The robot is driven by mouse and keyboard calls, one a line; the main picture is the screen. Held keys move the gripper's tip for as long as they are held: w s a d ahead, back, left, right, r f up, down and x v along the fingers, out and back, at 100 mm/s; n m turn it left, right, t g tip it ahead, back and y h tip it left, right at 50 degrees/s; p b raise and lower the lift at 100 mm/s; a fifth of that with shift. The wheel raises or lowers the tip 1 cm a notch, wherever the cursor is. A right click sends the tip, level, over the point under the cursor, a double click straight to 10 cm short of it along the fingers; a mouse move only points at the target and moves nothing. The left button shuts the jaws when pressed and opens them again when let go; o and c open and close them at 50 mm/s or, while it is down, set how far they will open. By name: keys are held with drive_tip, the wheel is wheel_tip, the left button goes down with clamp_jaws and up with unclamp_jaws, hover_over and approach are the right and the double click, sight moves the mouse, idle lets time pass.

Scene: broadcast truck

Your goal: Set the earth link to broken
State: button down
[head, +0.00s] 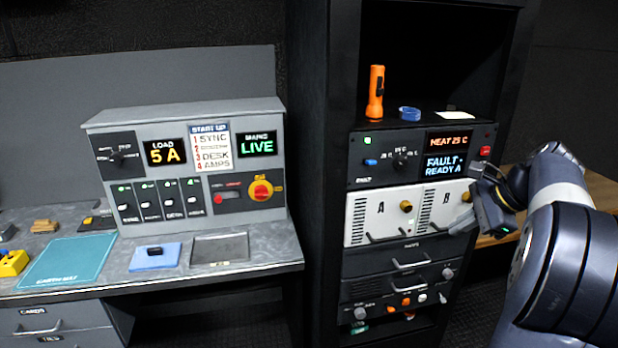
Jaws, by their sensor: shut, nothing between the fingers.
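I cannot pick out a part marked as the earth link. The teal mat (68,262) on the desk at left has lettering that seems to read "earth mat". The black rack (322,190) stands in the middle, with a lower panel (398,292) carrying several knobs and orange and white switches; its small labels are too small to read. My gripper (462,222) comes in from the right, shut and empty. Its fingertips show in front of the right edge of white module B (438,213); I cannot tell whether they touch it. My wrist hides part of the rack's right side.
The grey console (190,165) shows "LOAD 5 A" and "LIVE". A blue block (155,256) and a tray (220,248) lie on the desk. An orange torch (376,93), blue tape (409,114) and paper (455,114) rest on the rack shelf.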

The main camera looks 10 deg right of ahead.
drive_tip(key=w+a+f+n+g+h, duration=0.2)
drive_tip(key=w+a+f+n, duration=0.4)
drive_tip(key=a+f+n, duration=0.3)
drive_tip(key=w+a+f+n+g+h, duration=0.2)
drive_tip(key=w+a+f+n, duration=0.4)
drive_tip(key=a, duration=0.9)
wheel_tip(320, 180, down, 3)
drive_tip(key=n+g, duration=0.1)
drive_tip(key=n, duration=0.3)
drive_tip(key=shift+n, duration=0.3)
drive_tip(key=shift+w+r, duration=0.1)
drive_tip(key=shift+w, duration=0.05)
